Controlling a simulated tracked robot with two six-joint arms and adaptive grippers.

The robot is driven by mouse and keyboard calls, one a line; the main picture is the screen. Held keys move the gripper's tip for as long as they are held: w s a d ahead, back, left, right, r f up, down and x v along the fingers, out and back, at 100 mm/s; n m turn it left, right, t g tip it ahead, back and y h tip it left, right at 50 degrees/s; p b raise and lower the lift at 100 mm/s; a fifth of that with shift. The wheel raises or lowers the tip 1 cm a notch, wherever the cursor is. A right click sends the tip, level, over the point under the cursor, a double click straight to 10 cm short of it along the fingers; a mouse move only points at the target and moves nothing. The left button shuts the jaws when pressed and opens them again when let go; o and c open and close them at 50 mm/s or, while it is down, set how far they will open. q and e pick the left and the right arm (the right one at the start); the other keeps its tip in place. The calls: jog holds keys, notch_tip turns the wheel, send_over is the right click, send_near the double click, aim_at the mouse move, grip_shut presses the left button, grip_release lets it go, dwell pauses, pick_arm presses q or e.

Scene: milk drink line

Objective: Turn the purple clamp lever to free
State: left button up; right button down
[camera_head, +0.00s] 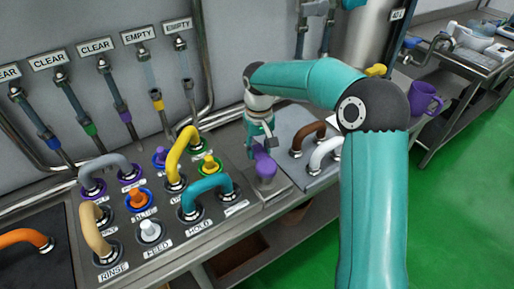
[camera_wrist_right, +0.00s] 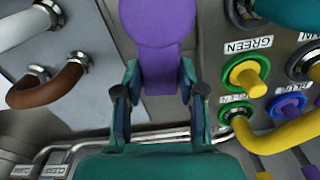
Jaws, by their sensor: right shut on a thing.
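The purple clamp lever (camera_head: 265,169) stands on a small metal plate at the right end of the button panel. My right gripper (camera_head: 262,147) reaches down to it from above and behind, shut on its narrow part. In the right wrist view the lever (camera_wrist_right: 158,30) has a round purple head and a narrower stem between the two fingers (camera_wrist_right: 159,80). The fingers hide part of the lever, and no marking for its positions can be read. My left gripper is not in view.
A teal handle (camera_head: 207,188) and a yellow handle (camera_head: 178,155) stand left of the lever. Brown (camera_head: 304,135) and white (camera_head: 323,151) handles stand to its right. Labelled hoses line the wall behind. A purple mug (camera_head: 424,99) is on the far right.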

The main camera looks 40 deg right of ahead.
jog(key=shift+w+a+r+n, duration=0.15)
jog(key=shift+w+a+n, duration=0.1)
jog(key=shift+n, duration=0.3)
jog(key=shift+w+a+r+n, duration=0.1)
jog(key=shift+a+n, duration=0.1)
jog(key=shift+n, duration=0.35)
jog(key=c, duration=0.9)
grip_release()
jog(key=shift+a, duration=0.1)
jog(key=shift+o, duration=1.1)
jog(key=shift+f, duration=0.1)
jog(key=shift+f, duration=0.1)
notch_tip(320, 180, up, 12)
